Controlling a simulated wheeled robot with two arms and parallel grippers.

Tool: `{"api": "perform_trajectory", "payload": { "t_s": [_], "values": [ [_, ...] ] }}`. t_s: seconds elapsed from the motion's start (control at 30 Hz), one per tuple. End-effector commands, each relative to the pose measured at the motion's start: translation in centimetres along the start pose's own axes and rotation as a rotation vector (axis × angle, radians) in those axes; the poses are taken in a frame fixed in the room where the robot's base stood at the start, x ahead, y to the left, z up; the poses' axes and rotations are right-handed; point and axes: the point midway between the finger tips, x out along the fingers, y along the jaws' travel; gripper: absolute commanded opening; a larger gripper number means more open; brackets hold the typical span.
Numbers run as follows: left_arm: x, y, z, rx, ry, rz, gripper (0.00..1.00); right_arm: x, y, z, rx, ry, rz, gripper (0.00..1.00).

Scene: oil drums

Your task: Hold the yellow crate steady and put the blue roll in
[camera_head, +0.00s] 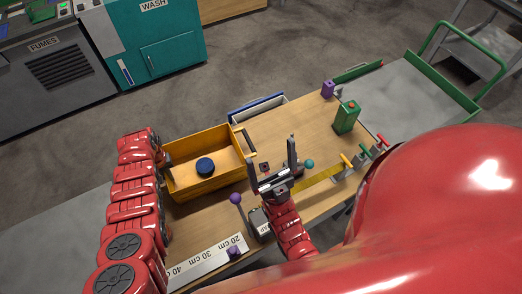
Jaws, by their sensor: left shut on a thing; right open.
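The yellow crate (203,189) stands on the wooden table (300,130), left of its middle. The blue roll (205,166) is inside the crate, on its floor, with its round dark blue top facing up. My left gripper (166,158) is at the crate's left end, shut on that end; its fingertips are partly hidden by my arm. My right gripper (271,140) is open and empty, right of the crate near its right-end handle. Its two fingers point up in the picture, apart from the blue roll.
A teal ball (309,164) is right of my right gripper. A green can (347,117), a purple item (328,89) and coloured-handled clamps (365,154) stand further right. A blue-rimmed bin (257,105) is behind.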

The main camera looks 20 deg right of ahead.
Motion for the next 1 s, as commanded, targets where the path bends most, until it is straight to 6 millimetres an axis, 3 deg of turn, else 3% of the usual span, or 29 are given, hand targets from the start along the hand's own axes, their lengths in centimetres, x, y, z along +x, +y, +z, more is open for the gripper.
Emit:
{"api": "perform_trajectory", "payload": {
  "t_s": [0.27, 0.3, 0.47, 1.0],
  "values": [
    [-0.04, 0.03, -0.05, 0.000, 0.001, 0.001, 0.00, 0.03, 0.01, 0.09, -0.002, -0.002, 0.000, 1.00],
    [-0.04, 0.04, -0.05, 0.000, 0.001, 0.001, 0.13, 0.02, 0.02, 0.11, -0.002, -0.003, 0.000, 1.00],
    [-0.02, 0.02, -0.03, 0.000, 0.001, 0.001, 0.41, 0.02, 0.02, 0.14, -0.002, -0.004, 0.001, 1.00],
    [-0.97, 0.02, -0.19, -0.003, 0.004, 0.002, 0.41, 0.02, 0.03, 0.17, -0.003, -0.005, 0.001, 1.00]
  ]
}}
